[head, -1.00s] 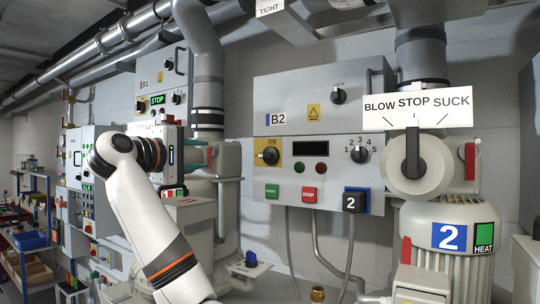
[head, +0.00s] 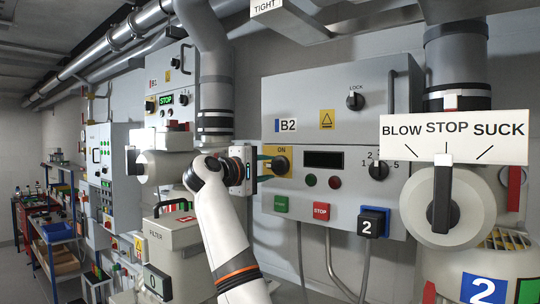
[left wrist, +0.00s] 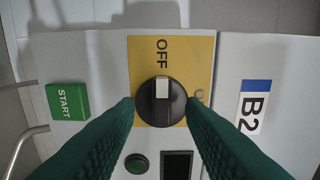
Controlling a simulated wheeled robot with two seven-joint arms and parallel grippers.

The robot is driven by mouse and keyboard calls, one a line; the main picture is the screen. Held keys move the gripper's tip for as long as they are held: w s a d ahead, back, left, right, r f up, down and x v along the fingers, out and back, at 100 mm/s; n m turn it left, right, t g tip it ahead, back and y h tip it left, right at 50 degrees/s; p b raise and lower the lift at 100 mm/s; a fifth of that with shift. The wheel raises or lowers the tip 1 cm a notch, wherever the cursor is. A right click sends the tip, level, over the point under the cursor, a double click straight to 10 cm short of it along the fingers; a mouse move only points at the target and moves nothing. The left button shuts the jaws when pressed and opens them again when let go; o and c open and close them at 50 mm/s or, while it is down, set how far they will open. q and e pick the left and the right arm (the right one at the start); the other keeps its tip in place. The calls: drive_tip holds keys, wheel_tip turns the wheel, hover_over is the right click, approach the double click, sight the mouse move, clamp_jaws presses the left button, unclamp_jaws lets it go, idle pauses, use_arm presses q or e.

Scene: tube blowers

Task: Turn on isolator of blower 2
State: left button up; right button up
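The blower 2 isolator is a black knob (head: 281,167) on a yellow plate (head: 288,148), low on the left of the grey B2 panel (head: 360,125). In the left wrist view the knob (left wrist: 162,113) has a white mark pointing to the word OFF. The ON label shows above the knob in the head view. My left gripper (head: 266,168) is at the knob, its green fingers open on either side of it. Small gaps seem to show; contact is unclear. The gripper hides the plate's left part in the head view. My right gripper is not in view.
Below are a green START button (head: 281,204), a red STOP button (head: 321,212) and a blue-backed "2" block (head: 371,221). A dark display (head: 323,160) and a selector (head: 379,170) lie right of the knob. The BLOW/STOP/SUCK lever (head: 441,200) protrudes farther right.

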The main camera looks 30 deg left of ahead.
use_arm(q)
drive_tip(key=shift+w+r+p, duration=0.1)
drive_tip(key=shift+w+p, duration=0.3)
drive_tip(key=shift+w, duration=0.5)
clamp_jaws()
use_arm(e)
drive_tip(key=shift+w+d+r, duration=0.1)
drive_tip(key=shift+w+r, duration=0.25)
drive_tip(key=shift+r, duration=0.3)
